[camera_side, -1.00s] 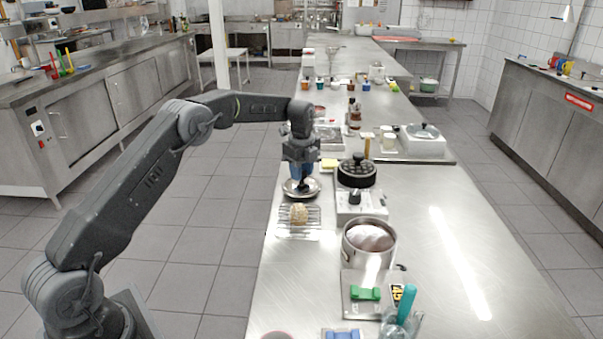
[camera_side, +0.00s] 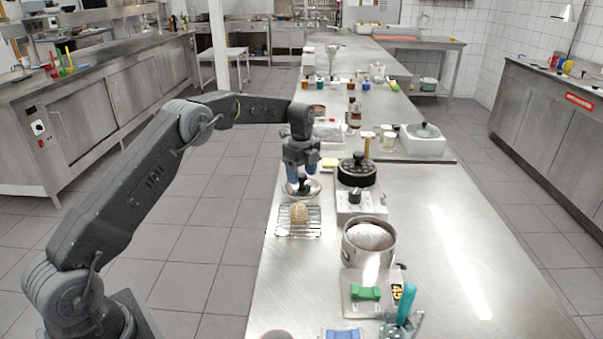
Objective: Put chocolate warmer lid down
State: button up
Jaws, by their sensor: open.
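The silver lid (camera_side: 313,189) with a black knob lies on the steel table near its left edge, knob up. My gripper (camera_side: 303,180) is above the lid. Its blue fingers are spread apart, one on each side of the knob. Whether a finger still touches the lid cannot be told. The open pot of brown chocolate (camera_side: 369,238) stands nearer the camera, to the right of the lid.
A wire rack (camera_side: 299,224) with a round brown item sits just in front of the lid. A black round waffle-like device (camera_side: 357,174) stands close on the right. Bottles and jars stand behind. The table's right side is clear.

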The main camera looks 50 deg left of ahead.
aim_at(302, 175)
notch_tip(302, 175, up, 12)
jog(key=s+d+r+n+t, duration=0.2)
jog(key=s+d+r+n, duration=0.3)
jog(key=s+d+r, duration=0.4)
jog(key=s+d+r+n+t, duration=0.1)
jog(key=s+d+n, duration=0.25)
jog(key=s, duration=0.65)
jog(key=s+d+r+n+t, duration=0.1)
jog(key=s+d+n, duration=0.1)
jog(key=s+n, duration=0.5)
jog(key=s+d+f+n, duration=0.1)
jog(key=s+f, duration=0.2)
jog(key=s, duration=0.3)
jog(key=s+d+f+n+t, duration=0.1)
jog(key=s+f, duration=0.2)
jog(key=s, duration=0.3)
jog(key=shift+f+t, duration=0.25)
jog(key=shift+t, duration=0.05)
